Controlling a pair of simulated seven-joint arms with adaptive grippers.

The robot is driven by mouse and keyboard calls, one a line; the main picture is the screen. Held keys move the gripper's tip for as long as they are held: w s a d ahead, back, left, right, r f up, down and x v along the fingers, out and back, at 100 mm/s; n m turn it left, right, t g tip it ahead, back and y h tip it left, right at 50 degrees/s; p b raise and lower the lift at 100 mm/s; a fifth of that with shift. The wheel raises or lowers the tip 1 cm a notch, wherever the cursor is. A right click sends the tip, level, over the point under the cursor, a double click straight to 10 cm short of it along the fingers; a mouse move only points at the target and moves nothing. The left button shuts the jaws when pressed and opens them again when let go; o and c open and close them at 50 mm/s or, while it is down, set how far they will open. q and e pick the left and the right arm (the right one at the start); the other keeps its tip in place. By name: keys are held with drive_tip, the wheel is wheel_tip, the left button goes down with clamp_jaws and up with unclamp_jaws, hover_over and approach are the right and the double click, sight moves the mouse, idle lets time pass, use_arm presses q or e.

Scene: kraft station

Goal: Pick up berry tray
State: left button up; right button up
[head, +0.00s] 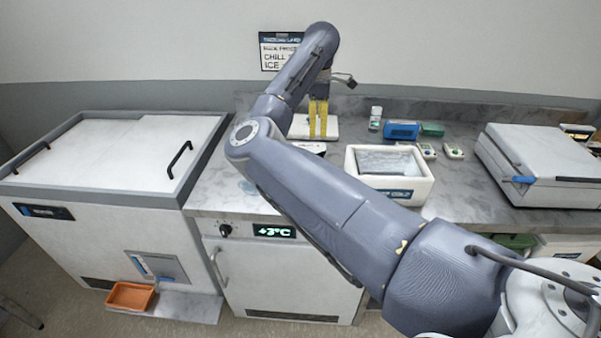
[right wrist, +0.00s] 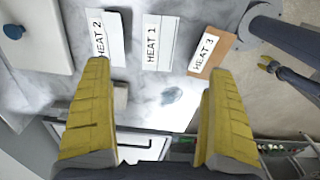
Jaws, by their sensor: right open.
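Nothing in view can be clearly made out as a berry tray. My right gripper (head: 318,136) points down over the back left of the counter in the head view. Its yellow fingers stand apart with nothing between them in the right wrist view (right wrist: 157,80). Beyond the fingertips are label cards reading HEAT 2 (right wrist: 107,38), HEAT 1 (right wrist: 158,44) and HEAT 3 (right wrist: 208,50); HEAT 3 has a brown backing.
A white cooler box (head: 370,194) stands mid-counter, with blue (head: 402,130) and green (head: 432,130) items behind. A large lidded appliance (head: 545,160) is at right. A chest freezer (head: 115,155) stands left, with an orange tray (head: 130,297) low in front. My right arm hides part of the counter.

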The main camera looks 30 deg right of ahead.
wheel_tip(320, 180, down, 11)
drive_tip(key=shift+a+f, duration=0.1)
drive_tip(key=shift+a, duration=0.05)
drive_tip(key=shift+w+a+f, duration=0.1)
drive_tip(key=shift+w+f, duration=0.05)
drive_tip(key=shift+f, duration=1.35)
drive_tip(key=shift+w+f, duration=0.1)
drive_tip(key=shift+f, duration=1.4)
drive_tip(key=shift+c, duration=0.3)
drive_tip(key=c, duration=1.3)
